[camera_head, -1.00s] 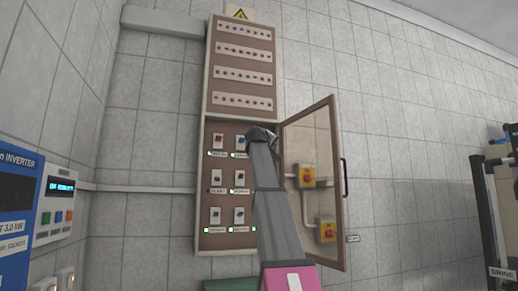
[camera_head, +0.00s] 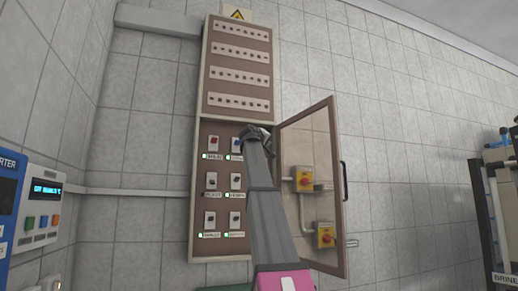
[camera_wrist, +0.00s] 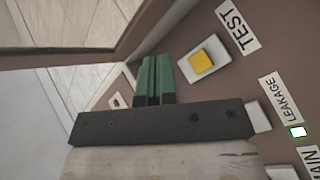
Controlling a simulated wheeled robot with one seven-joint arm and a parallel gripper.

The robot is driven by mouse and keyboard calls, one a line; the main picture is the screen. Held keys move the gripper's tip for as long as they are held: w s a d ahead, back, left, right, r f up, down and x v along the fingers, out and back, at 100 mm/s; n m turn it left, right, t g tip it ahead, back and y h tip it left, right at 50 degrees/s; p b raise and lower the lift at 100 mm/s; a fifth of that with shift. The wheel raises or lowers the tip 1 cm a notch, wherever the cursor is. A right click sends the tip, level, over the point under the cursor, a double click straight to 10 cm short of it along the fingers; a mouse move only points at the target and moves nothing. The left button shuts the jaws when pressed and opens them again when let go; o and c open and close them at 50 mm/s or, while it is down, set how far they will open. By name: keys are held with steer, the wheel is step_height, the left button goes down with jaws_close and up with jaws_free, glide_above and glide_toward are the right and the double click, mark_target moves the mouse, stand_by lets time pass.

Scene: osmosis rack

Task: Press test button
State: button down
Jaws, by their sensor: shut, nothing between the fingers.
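The yellow test button (camera_wrist: 203,62) sits on a white square plate in the wrist view. The label TEST (camera_wrist: 238,30) is beside it on the brown panel. My gripper (camera_wrist: 155,76) has its green fingers shut and empty, to the left of the button's plate in that view. Whether the fingertips touch the panel cannot be told. In the head view my gripper (camera_head: 256,134) is at the upper right of the open lower compartment of the panel (camera_head: 222,172). The yellow button is not visible there, with my gripper and arm covering that area.
The open glazed door (camera_head: 333,200) stands just right of my arm. A blue button (camera_head: 236,145) and a red button (camera_head: 214,143) are left of my gripper. The LEAKAGE label (camera_wrist: 281,98) is below TEST.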

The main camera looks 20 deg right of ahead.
steer(key=w, duration=0.7)
steer(key=shift+w, duration=0.2)
stand_by(1.9)
steer(key=shift+w, duration=0.25)
steer(key=shift+w, duration=0.4)
stand_by(0.7)
stand_by(0.4)
steer(key=shift+s, duration=0.8)
steer(key=s, duration=0.5)
